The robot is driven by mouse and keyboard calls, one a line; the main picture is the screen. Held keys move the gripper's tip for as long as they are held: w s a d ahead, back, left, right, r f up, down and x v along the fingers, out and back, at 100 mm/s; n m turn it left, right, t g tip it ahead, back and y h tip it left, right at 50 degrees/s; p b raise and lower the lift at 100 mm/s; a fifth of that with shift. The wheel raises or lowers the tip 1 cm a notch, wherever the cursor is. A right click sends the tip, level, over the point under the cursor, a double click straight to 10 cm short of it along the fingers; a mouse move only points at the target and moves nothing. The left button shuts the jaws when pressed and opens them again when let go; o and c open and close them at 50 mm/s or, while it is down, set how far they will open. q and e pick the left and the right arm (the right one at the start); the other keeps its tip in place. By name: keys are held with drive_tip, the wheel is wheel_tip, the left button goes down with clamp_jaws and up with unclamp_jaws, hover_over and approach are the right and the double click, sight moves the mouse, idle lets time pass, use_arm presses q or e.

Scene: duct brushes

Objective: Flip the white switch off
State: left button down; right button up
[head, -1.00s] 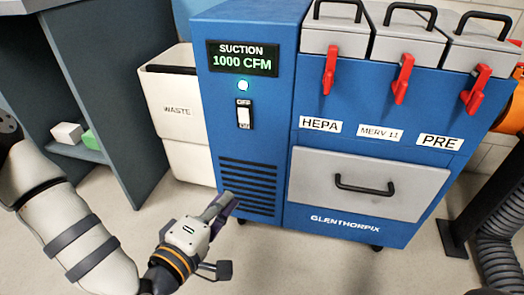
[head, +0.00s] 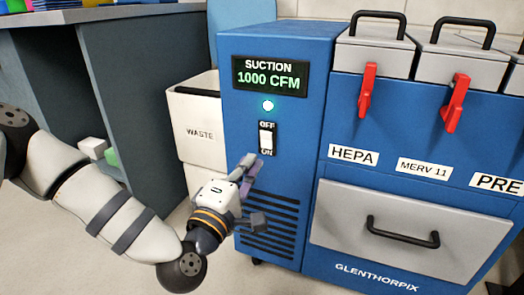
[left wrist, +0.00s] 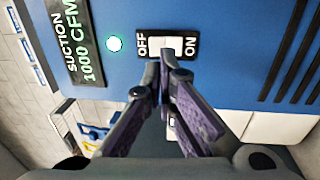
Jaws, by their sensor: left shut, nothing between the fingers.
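The white switch (head: 266,138) is a rocker on a black plate on the front of the blue suction unit (head: 235,120), with OFF at its top and ON at its bottom. My left gripper (head: 251,166) is shut and empty, its fingertips just below and left of the switch plate. In the left wrist view the switch (left wrist: 158,46) lies right ahead of the fingertips, which overlap its lower edge in the picture. I cannot tell whether they touch it. My right gripper is not in view.
A green light (head: 268,105) glows under the display (head: 269,77), which reads SUCTION 1000 CFM. A white waste bin (head: 194,130) stands left of the unit. To the right are red latches (head: 367,90) and a grey drawer (head: 350,215) with a black handle.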

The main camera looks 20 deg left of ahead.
sight(266, 138)
use_arm(q)
drive_tip(key=w, duration=0.2)
drive_tip(key=w+b, duration=0.1)
drive_tip(key=w, duration=0.3)
drive_tip(key=shift+d+r+b, duration=0.15)
drive_tip(key=shift+r+b, duration=0.1)
drive_tip(key=shift+b, duration=0.15)
drive_tip(key=shift+w+r, duration=0.2)
drive_tip(key=shift+w, duration=0.2)
